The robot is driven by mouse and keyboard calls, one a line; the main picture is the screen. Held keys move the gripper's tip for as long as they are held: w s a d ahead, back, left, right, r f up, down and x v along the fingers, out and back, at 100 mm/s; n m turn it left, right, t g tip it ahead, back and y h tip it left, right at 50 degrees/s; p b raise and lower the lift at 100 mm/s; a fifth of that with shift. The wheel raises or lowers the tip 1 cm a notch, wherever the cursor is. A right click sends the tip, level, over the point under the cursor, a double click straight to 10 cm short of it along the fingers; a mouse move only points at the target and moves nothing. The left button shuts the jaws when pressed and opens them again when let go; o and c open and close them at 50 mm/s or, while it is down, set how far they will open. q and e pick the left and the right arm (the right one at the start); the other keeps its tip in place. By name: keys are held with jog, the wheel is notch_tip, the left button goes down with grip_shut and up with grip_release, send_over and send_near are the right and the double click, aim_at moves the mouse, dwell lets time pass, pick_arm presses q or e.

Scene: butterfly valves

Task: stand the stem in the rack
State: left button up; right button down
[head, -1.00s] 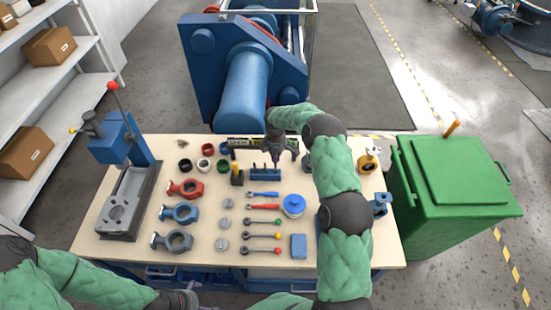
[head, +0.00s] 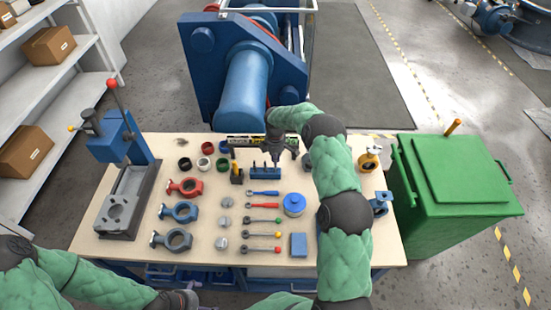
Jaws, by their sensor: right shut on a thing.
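The rack (head: 265,174) is a small blue block on the table with short dark uprights showing on top. My right gripper (head: 276,153) points down just above the rack's right part. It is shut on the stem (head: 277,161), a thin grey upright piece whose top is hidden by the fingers. The stem's lower end is at the rack's right end; whether it is in a hole or only above it is too small to tell.
Three ring-shaped valve bodies, red (head: 186,188) and blue or grey, lie left on the table (head: 140,255). Lever handles (head: 262,234) and grey discs lie in front of the rack. A blue round container (head: 294,204) is near my right forearm. A press (head: 125,190) stands far left.

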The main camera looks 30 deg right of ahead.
jog(key=shift+f+b, duration=0.5)
jog(key=shift+f, duration=0.25)
dwell(0.3)
jog(key=c, duration=1.3)
grip_release()
jog(key=shift+o, duration=0.2)
jog(key=shift+r, duration=0.15)
jog(key=shift+r+p, duration=1.5)
jog(key=shift+r, duration=1.9)
